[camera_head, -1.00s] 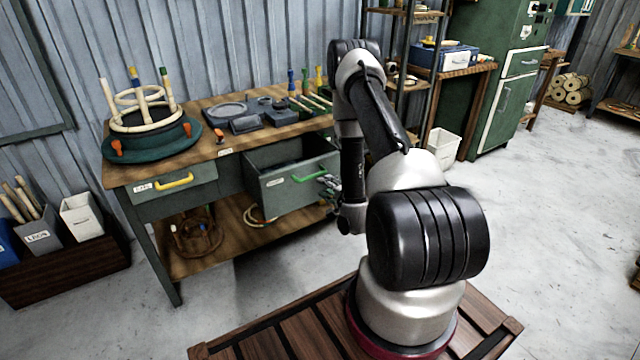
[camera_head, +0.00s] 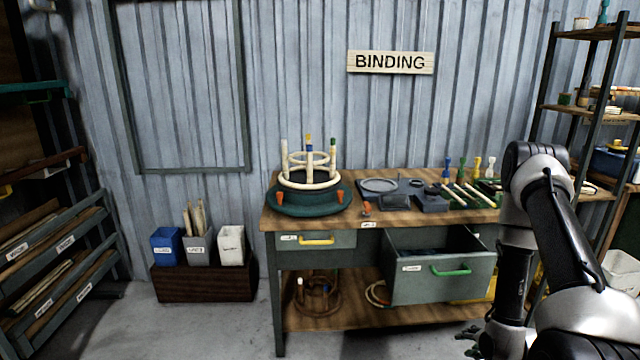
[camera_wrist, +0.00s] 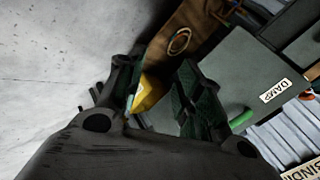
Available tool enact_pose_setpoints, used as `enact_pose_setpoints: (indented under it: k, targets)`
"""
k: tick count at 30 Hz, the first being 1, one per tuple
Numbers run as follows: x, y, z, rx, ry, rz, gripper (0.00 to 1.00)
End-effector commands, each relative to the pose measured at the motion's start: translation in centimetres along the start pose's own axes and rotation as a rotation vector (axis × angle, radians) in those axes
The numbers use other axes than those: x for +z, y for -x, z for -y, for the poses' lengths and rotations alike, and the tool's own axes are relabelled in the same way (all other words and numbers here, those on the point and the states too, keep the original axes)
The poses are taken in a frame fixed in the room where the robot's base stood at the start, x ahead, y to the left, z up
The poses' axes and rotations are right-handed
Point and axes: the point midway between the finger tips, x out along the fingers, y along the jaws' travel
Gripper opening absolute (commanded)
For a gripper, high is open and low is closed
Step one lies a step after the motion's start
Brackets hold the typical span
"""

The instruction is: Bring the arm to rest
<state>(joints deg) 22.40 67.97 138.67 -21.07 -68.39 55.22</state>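My arm (camera_head: 560,235) shows at the right edge of the head view, bent with its forearm hanging down. My gripper (camera_head: 474,340) is low, below and in front of the open drawer, partly cut off by the picture's bottom edge. In the wrist view my gripper (camera_wrist: 158,88) has its two dark fingers spread, with nothing held between them. The open drawer (camera_head: 418,285) has a green handle (camera_head: 451,272). Its front with a "DAMP" label (camera_wrist: 277,91) shows beyond the fingers in the wrist view.
The workbench (camera_head: 395,223) carries a green round jig (camera_head: 310,200) with pale rattan hoops and posts. A shut drawer with a yellow handle (camera_head: 317,241) is at its left. Labelled bins (camera_head: 198,250) stand farther left, shelving (camera_head: 598,108) at right. Floor is clear before the bins.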

Motion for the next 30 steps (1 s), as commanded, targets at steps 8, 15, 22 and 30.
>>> enact_pose_setpoints:
  k: [8,15,22,30]
  targets:
    - [0.2,9.2,-3.1,0.504,0.434,0.351,0.35]
    - [-0.8,21.4,3.1,0.663,0.662,0.59,0.35]
    - [0.3,32.3,9.6,0.662,0.798,0.703,0.35]
    - [2.5,42.4,15.5,0.546,0.92,0.633,0.35]
